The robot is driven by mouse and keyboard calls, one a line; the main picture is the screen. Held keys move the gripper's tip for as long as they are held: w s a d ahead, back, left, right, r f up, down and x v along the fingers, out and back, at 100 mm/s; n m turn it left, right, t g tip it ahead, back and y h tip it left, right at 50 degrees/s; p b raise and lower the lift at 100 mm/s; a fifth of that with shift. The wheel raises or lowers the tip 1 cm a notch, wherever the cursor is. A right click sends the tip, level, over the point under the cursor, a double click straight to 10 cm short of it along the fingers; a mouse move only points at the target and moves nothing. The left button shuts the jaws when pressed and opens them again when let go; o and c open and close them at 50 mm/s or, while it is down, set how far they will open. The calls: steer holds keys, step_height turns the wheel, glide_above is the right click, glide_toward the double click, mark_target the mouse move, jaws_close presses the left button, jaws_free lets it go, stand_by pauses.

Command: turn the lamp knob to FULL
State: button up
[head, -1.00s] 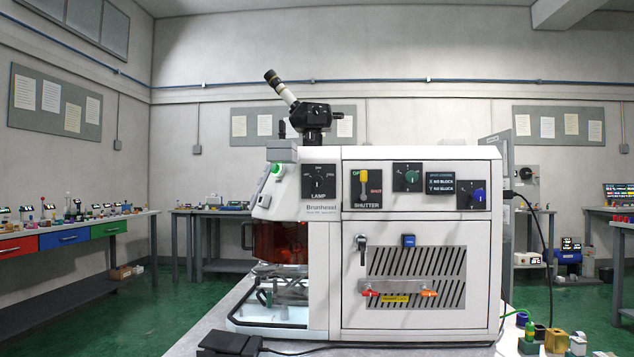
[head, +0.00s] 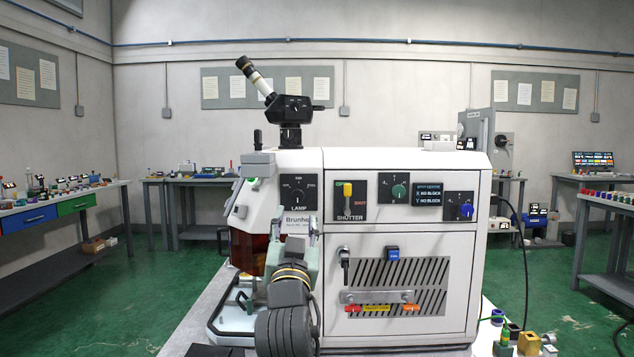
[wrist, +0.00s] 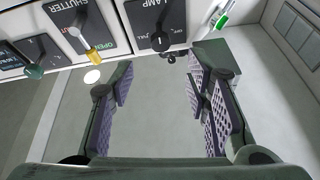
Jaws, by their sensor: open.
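The black lamp knob (head: 298,194) sits on a dark panel marked LAMP at the upper left of the white machine's front. In the wrist view the lamp knob (wrist: 160,42) appears upside down at the top, with FULL lettering beside it. I cannot tell its exact setting. My gripper (head: 299,226) is just below the lamp panel in the head view. In the wrist view my gripper (wrist: 160,72) has its fingers wide apart with nothing between them. The knob lies beyond the fingertips, roughly between them sideways. No contact shows.
The yellow-handled shutter lever (head: 347,194) is right of the lamp panel; it also shows in the wrist view (wrist: 85,42). A green knob (head: 398,192) and a blue knob (head: 466,210) are farther right. A microscope eyepiece (head: 258,80) stands on top. Small items lie at the lower right.

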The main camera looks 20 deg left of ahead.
mark_target(298, 196)
steer(key=p+x, duration=0.4)
steer(key=x, duration=0.5)
steer(key=shift+r, duration=0.15)
steer(key=shift+w+a+r, duration=0.1)
steer(key=shift+w+a, duration=0.15)
steer(key=shift+w, duration=0.45)
steer(key=shift+c, duration=0.3)
jaws_close()
